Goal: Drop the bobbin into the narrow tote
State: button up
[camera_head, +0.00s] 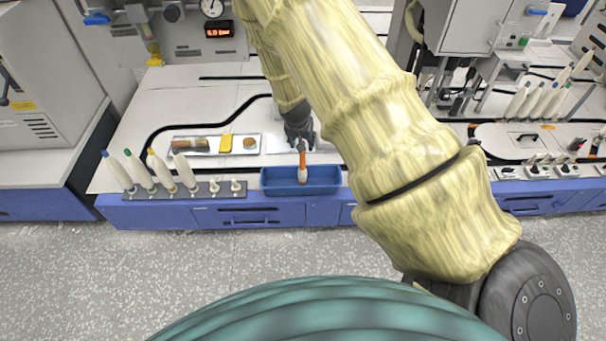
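A slim bobbin (302,168), orange on its upper part and whitish at its lower end, hangs roughly upright below my gripper. My gripper (300,138) is dark and points down, with its fingers closed around the top of the bobbin. The narrow tote (275,188) is a blue open box at the front edge of the bench. I cannot tell how far the lower end is above the tote floor.
A rack (203,190) left of the tote holds several white bobbins with coloured tips, plus short empty-looking pegs. A shallow metal tray (214,144) with several small items lies behind it. My arm covers the bench right of the tote.

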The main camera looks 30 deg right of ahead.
jog(key=v, duration=0.7)
jog(key=shift+r, duration=0.4)
jog(key=shift+s, duration=0.1)
jog(key=s+a+f+n+g+y, duration=0.1)
jog(key=s+a+f+n, duration=0.1)
jog(key=s+a+f, duration=0.35)
jog(key=s+a+f+n+y, duration=0.1)
jog(key=s+a+f+n, duration=0.15)
jog(key=s+f, duration=0.65)
jog(key=s+a+f+n+g+y, duration=0.1)
jog(key=s+a+f, duration=0.35)
jog(key=s, duration=0.55)
jog(key=s+a+n+g, duration=0.1)
jog(key=s+a+n, duration=0.35)
jog(key=s, duration=0.85)
notch_tip(320, 180, up, 13)
jog(key=a+m+p, duration=0.1)
jog(key=p, duration=1.3)
jog(key=shift+w+p, duration=0.15)
jog(key=shift+p, duration=0.2)
jog(key=shift+a+r, duration=0.1)
